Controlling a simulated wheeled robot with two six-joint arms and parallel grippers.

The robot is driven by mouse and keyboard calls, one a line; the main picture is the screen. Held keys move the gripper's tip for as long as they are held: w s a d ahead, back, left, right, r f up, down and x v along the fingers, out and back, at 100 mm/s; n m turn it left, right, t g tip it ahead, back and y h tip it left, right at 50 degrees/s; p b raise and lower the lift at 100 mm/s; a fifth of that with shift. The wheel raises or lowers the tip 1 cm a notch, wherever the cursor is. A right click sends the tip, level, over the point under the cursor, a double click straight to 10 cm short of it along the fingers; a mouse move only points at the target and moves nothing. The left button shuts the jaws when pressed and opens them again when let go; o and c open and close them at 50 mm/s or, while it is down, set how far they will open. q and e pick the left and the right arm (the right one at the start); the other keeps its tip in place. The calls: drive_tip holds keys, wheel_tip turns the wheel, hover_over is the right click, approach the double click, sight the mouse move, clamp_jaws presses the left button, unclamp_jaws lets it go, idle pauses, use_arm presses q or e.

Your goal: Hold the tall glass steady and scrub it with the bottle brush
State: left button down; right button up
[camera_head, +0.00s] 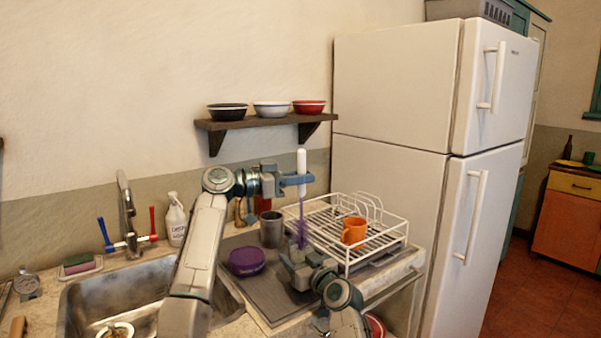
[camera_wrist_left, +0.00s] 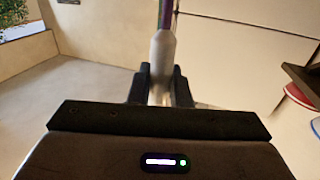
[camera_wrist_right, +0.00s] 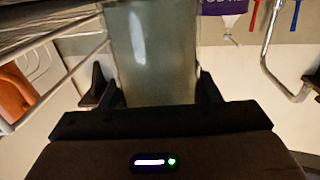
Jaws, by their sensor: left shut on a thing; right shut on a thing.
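The bottle brush (camera_head: 301,160) has a white handle and purple bristles and hangs upright, bristles down. My left gripper (camera_head: 298,180) is shut on its handle, which also shows between the fingers in the left wrist view (camera_wrist_left: 162,50). The tall glass (camera_wrist_right: 155,50) is a translucent grey-green cylinder in the right wrist view. My right gripper (camera_head: 296,260) is shut on it, low over the counter beneath the brush. In the head view the glass is hard to make out. The bristles reach down to about the right gripper; I cannot tell whether their tip is inside the glass.
A white dish rack (camera_head: 372,256) with an orange mug (camera_head: 354,230) stands right of the grippers. A grey tumbler (camera_head: 271,230) and a purple bowl (camera_head: 246,262) are to the left. The sink (camera_head: 120,290) is farther left. A shelf with bowls (camera_head: 265,122) hangs above.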

sight(301, 222)
use_arm(q)
drive_tip(key=shift+f, duration=4.25)
drive_tip(key=shift+r, duration=0.1)
idle(1.1)
idle(1.7)
